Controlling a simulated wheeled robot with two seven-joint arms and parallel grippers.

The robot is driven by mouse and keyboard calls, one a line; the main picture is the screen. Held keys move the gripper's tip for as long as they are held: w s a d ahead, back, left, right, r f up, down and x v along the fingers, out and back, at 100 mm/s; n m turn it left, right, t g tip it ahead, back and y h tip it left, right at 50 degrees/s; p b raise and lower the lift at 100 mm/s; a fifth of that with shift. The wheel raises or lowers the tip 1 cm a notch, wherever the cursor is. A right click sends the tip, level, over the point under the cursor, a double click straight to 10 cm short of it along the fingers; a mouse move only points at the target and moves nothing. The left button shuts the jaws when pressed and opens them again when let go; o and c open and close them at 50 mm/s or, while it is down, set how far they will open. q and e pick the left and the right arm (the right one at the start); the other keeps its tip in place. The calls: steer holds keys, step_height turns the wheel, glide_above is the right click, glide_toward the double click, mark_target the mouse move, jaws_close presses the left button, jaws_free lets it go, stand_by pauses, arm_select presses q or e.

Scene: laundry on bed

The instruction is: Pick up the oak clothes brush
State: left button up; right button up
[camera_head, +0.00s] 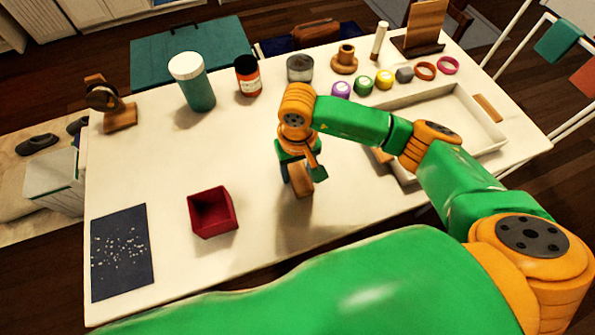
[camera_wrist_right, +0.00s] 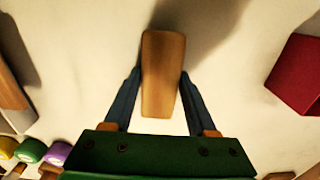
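The oak clothes brush (camera_head: 300,180) shows as a narrow, plain wooden block below my right gripper, over the front middle of the white table. In the right wrist view the brush (camera_wrist_right: 163,75) lies between the two fingertips, which meet its long sides. My right gripper (camera_wrist_right: 160,82) is shut on it. In the head view the gripper (camera_head: 301,170) points down, and its fingers are partly hidden by the wrist. A soft shadow falls on the table near the brush; I cannot tell whether the brush is clear of the surface. My left gripper is not in view.
A dark red open box (camera_head: 212,212) and a dark speckled mat (camera_head: 120,252) are to the left. A white tray (camera_head: 480,115) lies under my right arm. The table's middle left is clear.

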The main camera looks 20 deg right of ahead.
mark_target(297, 170)
jaws_close()
steer(key=shift+r, duration=1.6)
steer(key=s+a+r+b, duration=0.2)
steer(key=s+a+r, duration=0.7)
steer(key=s, duration=0.1)
steer(key=shift+a+r, duration=0.35)
steer(key=shift+r, duration=0.05)
